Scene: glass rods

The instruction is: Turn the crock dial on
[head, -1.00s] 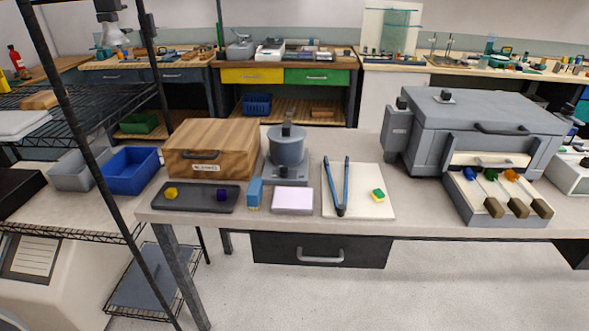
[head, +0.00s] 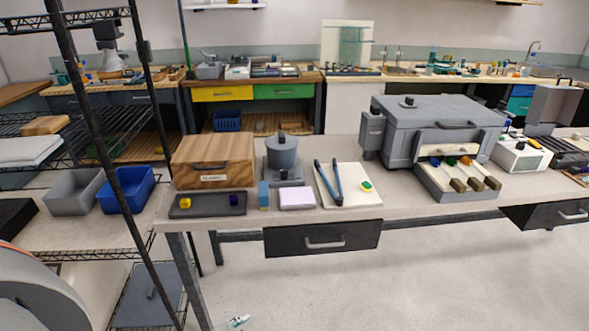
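The crock (head: 283,153) is a grey lidded pot with a dark knob, standing upright on a grey base (head: 300,174) at the left part of the workbench. A small dark dial (head: 284,176) shows on the front of the base. It is too small to tell which way the dial points. Neither of my grippers is in view, and nothing touches the crock.
A wooden box (head: 213,160) stands left of the crock. A dark tray (head: 207,205), blue block (head: 263,194) and pink pad (head: 297,198) lie in front. A white board (head: 350,195) with blue tongs (head: 328,182) and a grey furnace (head: 435,130) stand right. Open floor lies before the bench.

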